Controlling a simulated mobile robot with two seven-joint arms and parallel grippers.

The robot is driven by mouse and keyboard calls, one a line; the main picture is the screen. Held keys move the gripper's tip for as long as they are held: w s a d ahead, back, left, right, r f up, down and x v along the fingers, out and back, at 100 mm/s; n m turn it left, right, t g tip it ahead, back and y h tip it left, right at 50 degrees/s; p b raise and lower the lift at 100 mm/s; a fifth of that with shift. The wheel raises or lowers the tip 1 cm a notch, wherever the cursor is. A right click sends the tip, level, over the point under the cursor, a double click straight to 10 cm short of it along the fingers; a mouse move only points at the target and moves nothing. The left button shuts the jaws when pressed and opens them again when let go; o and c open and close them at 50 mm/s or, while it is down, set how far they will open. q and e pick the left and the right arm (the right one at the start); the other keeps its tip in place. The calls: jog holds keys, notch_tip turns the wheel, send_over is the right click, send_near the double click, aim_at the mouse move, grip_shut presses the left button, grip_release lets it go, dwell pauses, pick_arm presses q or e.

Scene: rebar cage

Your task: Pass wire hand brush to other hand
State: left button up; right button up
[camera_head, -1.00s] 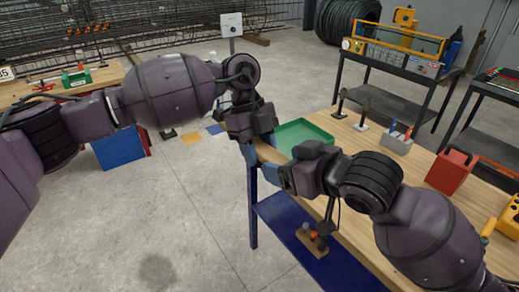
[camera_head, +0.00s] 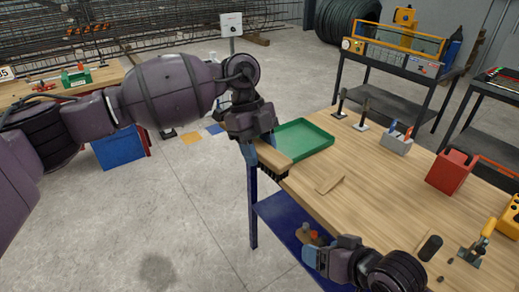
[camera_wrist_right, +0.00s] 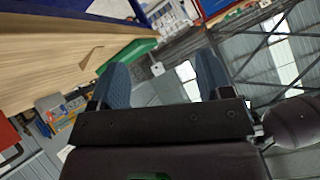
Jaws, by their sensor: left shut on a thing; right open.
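The wire hand brush (camera_head: 272,156) has a pale wooden back and handle, with dark bristles hanging underneath. It is at the near left edge of the workbench, in the head view. My left gripper (camera_head: 252,150) is shut on its left end, with the fingers pointing down. My right gripper (camera_head: 312,257) is below and right of the brush, apart from it, in front of the bench's near side. The right wrist view shows its two blue fingers (camera_wrist_right: 162,82) spread wide with nothing between them. The brush is not clearly visible in that view.
The wooden workbench (camera_head: 375,195) carries a green tray (camera_head: 303,139), a red can (camera_head: 452,170), a grey holder with tools (camera_head: 396,145) and a trowel (camera_head: 477,250). A blue lower shelf (camera_head: 285,228) is underneath. The bench middle is mostly clear.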

jog(key=s+d+f+t+h, duration=0.1)
jog(key=s+d+f+h, duration=0.2)
jog(key=d+f, duration=0.3)
jog(key=s+d+f+t+h, duration=0.2)
jog(key=s+d+f, duration=0.3)
jog(key=f, duration=0.6)
jog(key=shift+s+d+m+h, duration=0.3)
jog(key=shift+d+h, duration=0.3)
jog(key=shift+d, duration=0.7)
jog(key=shift+w+f, duration=0.1)
